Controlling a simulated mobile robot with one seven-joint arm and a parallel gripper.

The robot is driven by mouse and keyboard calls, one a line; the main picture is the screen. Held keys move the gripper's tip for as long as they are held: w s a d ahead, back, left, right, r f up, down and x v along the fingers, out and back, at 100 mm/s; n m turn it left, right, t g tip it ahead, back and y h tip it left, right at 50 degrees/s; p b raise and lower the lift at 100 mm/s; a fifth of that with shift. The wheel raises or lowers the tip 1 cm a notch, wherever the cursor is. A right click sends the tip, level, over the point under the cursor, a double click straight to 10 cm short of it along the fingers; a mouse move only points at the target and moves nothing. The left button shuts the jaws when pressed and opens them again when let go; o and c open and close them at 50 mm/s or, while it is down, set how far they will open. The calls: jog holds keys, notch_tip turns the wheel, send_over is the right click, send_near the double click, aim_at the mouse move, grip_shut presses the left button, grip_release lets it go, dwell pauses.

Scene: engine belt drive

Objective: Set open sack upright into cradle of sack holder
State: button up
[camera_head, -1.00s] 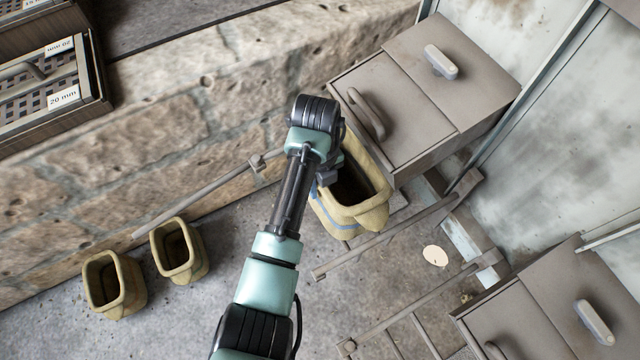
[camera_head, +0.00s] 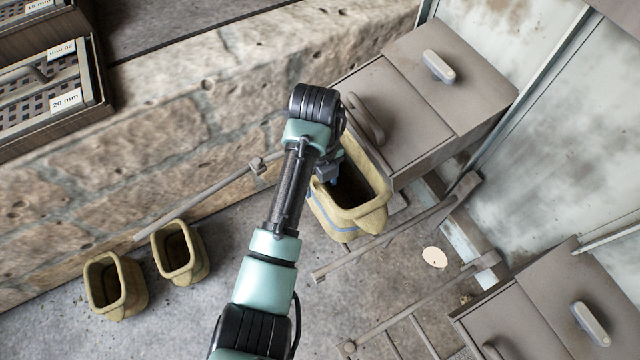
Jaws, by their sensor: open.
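A large open tan sack (camera_head: 358,217) with a blue stripe stands at the centre right, its dark mouth facing up. My gripper (camera_head: 328,170) is at the sack's left rim, partly hidden by my arm's wrist. Its jaws are open; whether they touch the rim cannot be told. A metal frame with long bars (camera_head: 400,228), seemingly the sack holder, runs beside and below the sack. The sack's base is hidden, so I cannot tell exactly how it rests in the frame.
Two smaller open tan sacks (camera_head: 117,284) (camera_head: 180,252) stand on the floor at the left. A stone wall (camera_head: 190,120) runs behind. Grey cabinets with handles (camera_head: 440,90) (camera_head: 545,310) stand at the right. A pale disc (camera_head: 434,257) lies on the floor.

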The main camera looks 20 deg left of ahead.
notch_tip(320, 180, up, 9)
jog(key=shift+a+f+p, duration=0.1)
jog(key=shift+p, duration=0.6)
jog(key=shift+s, duration=0.1)
